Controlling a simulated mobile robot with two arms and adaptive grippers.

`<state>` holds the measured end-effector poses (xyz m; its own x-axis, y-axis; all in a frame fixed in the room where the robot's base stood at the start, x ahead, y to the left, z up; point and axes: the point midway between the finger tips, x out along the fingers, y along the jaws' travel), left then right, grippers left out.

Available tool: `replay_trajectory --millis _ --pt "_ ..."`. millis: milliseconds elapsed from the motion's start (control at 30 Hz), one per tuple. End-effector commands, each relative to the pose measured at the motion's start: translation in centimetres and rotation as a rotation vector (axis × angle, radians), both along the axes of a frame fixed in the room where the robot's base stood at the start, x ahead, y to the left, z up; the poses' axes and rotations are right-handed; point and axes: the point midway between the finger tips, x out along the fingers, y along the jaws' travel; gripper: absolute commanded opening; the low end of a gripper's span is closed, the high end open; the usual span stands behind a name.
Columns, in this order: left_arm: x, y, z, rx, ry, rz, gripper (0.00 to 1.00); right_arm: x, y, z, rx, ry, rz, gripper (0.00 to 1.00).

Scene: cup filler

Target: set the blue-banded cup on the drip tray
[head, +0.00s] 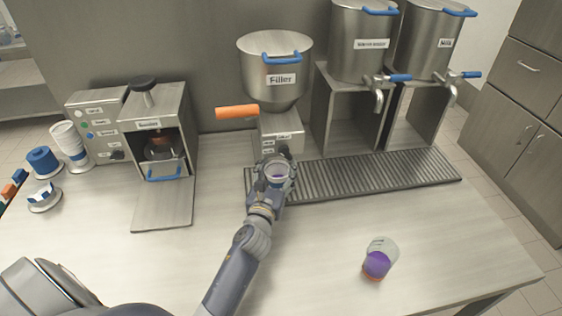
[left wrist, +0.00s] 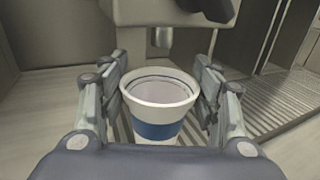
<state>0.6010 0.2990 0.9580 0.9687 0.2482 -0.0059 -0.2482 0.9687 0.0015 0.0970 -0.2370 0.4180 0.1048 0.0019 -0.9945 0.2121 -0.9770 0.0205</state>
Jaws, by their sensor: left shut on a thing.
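The blue-banded cup (left wrist: 158,105) is white with a blue band and stands upright between the fingers of my left gripper (left wrist: 165,100). In the head view my left gripper (head: 275,178) is shut on the cup (head: 279,170) at the left end of the drip tray (head: 390,171), just below and in front of the filler (head: 275,70). The ribbed tray also shows in the left wrist view (left wrist: 262,108). The gripper hides the cup's base, so I cannot tell whether it touches the tray. My right gripper is not in view.
The filler's spout (left wrist: 162,37) is just beyond the cup. An orange handle (head: 237,112) sticks out left of the filler. Two steel dispensers (head: 362,45) stand behind the tray. The table's front middle is clear.

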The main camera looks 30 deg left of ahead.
Motion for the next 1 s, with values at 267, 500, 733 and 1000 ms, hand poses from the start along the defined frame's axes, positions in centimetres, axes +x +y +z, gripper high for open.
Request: replay_trajectory --millis 267,500,733,1000 --pt "2.7 0.7 0.1 -0.003 -0.002 0.001 0.30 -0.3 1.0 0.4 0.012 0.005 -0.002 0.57" --pt "3.9 1.0 -1.5 -0.005 0.001 0.000 0.30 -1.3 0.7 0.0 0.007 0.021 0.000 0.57" --pt "3.9 1.0 -1.5 -0.001 0.000 -0.001 0.30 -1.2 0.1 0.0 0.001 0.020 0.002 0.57" --pt "3.9 1.0 -1.9 0.000 0.001 -0.001 0.76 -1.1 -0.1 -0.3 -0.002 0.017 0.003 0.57"
